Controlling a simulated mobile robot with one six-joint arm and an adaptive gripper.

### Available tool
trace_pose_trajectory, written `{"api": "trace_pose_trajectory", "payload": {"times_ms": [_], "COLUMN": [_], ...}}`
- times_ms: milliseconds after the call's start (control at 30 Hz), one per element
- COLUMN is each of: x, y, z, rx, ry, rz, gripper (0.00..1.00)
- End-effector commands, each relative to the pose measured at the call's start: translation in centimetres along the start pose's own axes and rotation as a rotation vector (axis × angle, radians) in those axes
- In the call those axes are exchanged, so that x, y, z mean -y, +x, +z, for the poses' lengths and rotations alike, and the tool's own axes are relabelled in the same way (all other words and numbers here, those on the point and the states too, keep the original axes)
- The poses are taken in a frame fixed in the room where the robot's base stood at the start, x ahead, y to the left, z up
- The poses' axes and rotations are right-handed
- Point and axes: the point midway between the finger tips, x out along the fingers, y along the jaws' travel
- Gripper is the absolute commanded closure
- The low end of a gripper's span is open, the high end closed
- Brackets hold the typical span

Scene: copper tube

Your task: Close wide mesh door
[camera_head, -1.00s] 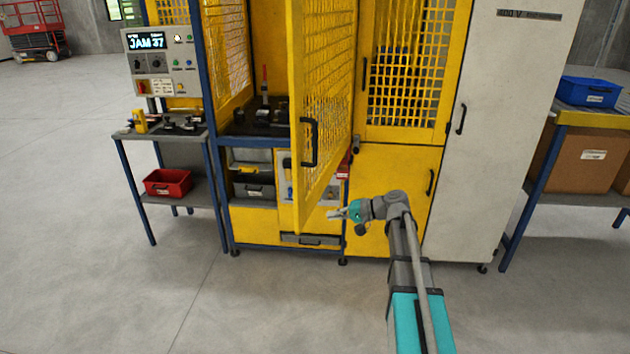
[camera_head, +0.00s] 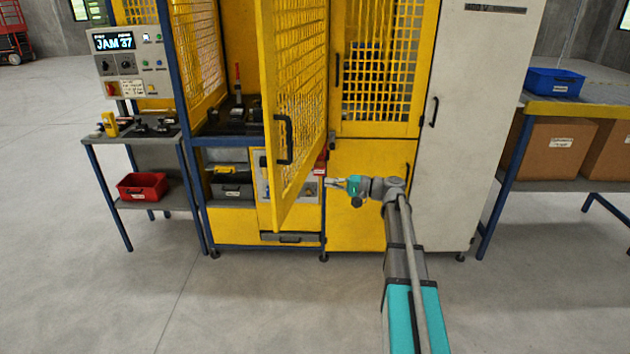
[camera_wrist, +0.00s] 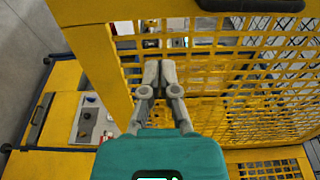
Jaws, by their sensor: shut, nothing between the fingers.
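The wide mesh door (camera_head: 268,100) is yellow with a black handle (camera_head: 284,140) and stands swung open, out toward me, from the yellow machine cabinet. My gripper (camera_head: 330,182) is shut and empty, to the right of the door's lower part in the head view. In the wrist view my gripper (camera_wrist: 158,68) points at the door's mesh (camera_wrist: 262,112), with the fingertips over its lower left corner area. The handle (camera_wrist: 250,5) is at the top edge there. I cannot tell whether the fingertips touch the mesh.
A side table (camera_head: 140,138) with a red bin (camera_head: 141,186) stands left of the machine. A white cabinet (camera_head: 466,130) stands to the right, then a table with a blue bin (camera_head: 555,81). The floor in front is clear. A panel reads JAM 37.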

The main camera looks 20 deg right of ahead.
Motion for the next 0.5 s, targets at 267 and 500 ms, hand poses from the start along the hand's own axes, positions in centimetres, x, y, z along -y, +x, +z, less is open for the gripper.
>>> {"api": "trace_pose_trajectory", "payload": {"times_ms": [267,500], "x": [0.0,0.0], "y": [2.5,5.9], "z": [0.0,-0.1], "rx": [0.001,0.002], "ry": [0.000,0.000], "rz": [0.001,0.001], "gripper": [1.00,1.00]}}
